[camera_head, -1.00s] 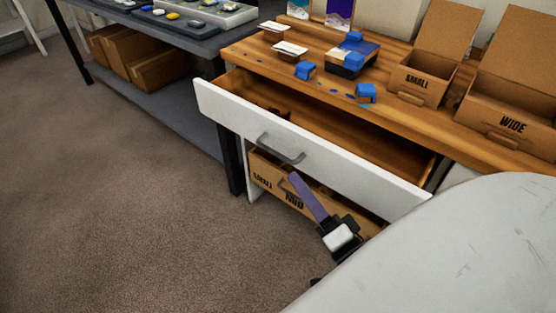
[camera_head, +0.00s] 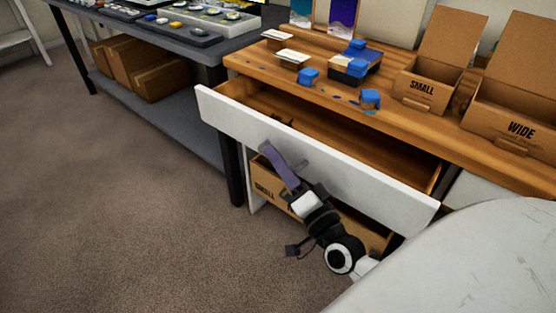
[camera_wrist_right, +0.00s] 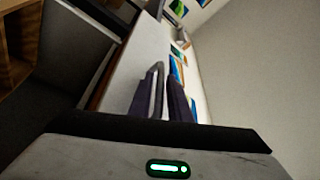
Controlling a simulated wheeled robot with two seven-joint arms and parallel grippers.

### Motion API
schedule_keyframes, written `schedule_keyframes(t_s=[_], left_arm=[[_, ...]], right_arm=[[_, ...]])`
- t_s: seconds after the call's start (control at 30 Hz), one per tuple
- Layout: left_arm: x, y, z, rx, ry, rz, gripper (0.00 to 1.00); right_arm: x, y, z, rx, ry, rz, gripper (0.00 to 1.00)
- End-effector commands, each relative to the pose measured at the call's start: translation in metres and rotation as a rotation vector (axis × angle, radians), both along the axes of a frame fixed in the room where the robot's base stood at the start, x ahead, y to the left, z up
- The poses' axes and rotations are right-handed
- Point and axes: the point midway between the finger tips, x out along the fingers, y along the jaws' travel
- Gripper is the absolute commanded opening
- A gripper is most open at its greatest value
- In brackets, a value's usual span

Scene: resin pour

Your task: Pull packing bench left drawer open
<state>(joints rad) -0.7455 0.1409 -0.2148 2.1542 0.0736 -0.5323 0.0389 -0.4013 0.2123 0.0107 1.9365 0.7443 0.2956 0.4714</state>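The packing bench's upper drawer (camera_head: 375,188) has a white front and stands well out from the bench, with its wooden inside showing. My right gripper (camera_head: 271,153) is in front of the drawer front, over the place of the grey handle, which it hides in the head view. In the right wrist view the handle (camera_wrist_right: 154,78) shows as a grey loop by the fingertips of my right gripper (camera_wrist_right: 165,82). The two purple-grey fingers are apart, one on each side of the handle bar, with some white drawer front visible between. My left gripper is out of view.
A box marked SMALL (camera_head: 421,88), a box marked WIDE (camera_head: 515,130) and blue-topped items stand on the wooden bench top (camera_head: 470,150). Cardboard boxes (camera_head: 265,180) lie below the drawer. A dark table (camera_head: 215,48) is at left. The carpet (camera_head: 120,230) in front is clear.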

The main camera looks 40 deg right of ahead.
Motion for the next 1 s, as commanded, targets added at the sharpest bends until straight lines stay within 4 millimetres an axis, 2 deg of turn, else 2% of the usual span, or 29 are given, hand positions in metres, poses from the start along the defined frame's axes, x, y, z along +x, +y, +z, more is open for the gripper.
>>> schedule_keyframes(t_s=[0.2,0.3,0.57,0.67,0.9,1.0], left_arm=[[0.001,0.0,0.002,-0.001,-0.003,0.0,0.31],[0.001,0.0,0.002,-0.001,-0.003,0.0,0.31],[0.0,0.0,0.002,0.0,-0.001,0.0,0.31],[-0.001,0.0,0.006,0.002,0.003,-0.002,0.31],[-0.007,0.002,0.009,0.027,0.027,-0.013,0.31],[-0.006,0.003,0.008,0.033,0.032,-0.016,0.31]], right_arm=[[0.0,0.0,0.0,0.0,0.001,-0.001,0.17],[0.0,0.0,0.0,0.0,0.001,-0.001,0.0],[0.0,0.001,0.0,0.001,0.002,0.0,0.0],[-0.003,0.013,0.001,0.003,0.004,0.0,0.0],[-0.016,0.067,0.0,0.006,0.006,0.001,0.0],[-0.019,0.081,-0.001,0.002,0.006,0.001,0.0]])
